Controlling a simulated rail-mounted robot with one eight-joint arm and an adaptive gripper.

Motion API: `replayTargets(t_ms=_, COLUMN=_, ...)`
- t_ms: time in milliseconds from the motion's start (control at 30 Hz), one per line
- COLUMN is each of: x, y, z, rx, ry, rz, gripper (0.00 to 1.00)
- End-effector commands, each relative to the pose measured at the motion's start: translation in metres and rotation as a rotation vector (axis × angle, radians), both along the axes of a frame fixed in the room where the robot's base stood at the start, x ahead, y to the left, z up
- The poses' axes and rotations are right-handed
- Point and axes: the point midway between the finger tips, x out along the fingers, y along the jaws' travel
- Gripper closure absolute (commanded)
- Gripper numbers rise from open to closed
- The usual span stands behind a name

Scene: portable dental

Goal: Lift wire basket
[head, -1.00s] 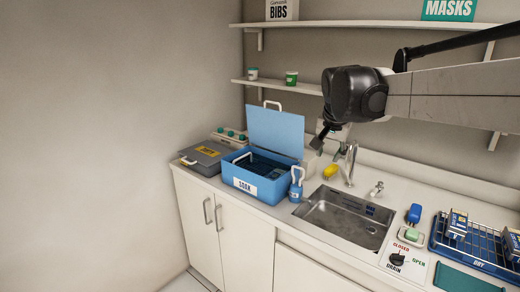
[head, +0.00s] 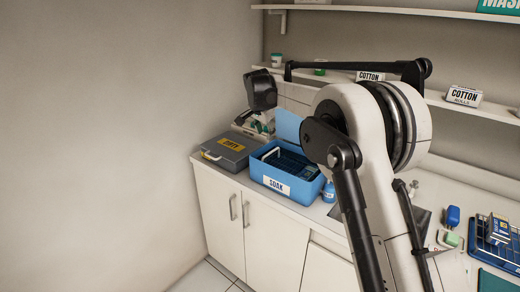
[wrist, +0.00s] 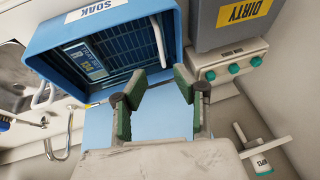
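The dark wire basket (wrist: 112,55) sits inside the blue SOAK tub (head: 290,194). In the wrist view, a white handle loop (wrist: 158,42) stands at its right end, on the side toward the DIRTY box. A blue labelled item (wrist: 85,62) lies in or under the basket's wires. My gripper (wrist: 158,73) is open and empty, with green-padded fingers spread. In the wrist view its tips are just below the handle and over the tub's near rim, apart from the handle. In the head view the fingers are hard to make out.
The tub's raised light-blue lid (wrist: 152,122) lies behind the fingers in the wrist view. The grey DIRTY box (head: 230,151) stands left of the tub. A control box with green knobs (wrist: 233,69) is close by.

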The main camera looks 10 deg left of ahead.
Motion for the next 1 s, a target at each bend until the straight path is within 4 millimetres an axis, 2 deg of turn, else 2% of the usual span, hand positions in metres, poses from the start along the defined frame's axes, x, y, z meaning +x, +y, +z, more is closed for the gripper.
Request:
replayTargets(t_ms=267, x=0.013, y=-0.001, z=-0.027, rx=0.000, ry=0.000, rz=-0.002, gripper=0.72)
replayTargets(t_ms=700, x=0.045, y=-0.005, z=-0.097, rx=0.001, ry=0.001, rz=-0.001, gripper=0.72)
replayTargets(t_ms=1000, x=0.057, y=-0.006, z=-0.122, rx=0.001, ry=0.001, rz=-0.001, gripper=0.72)
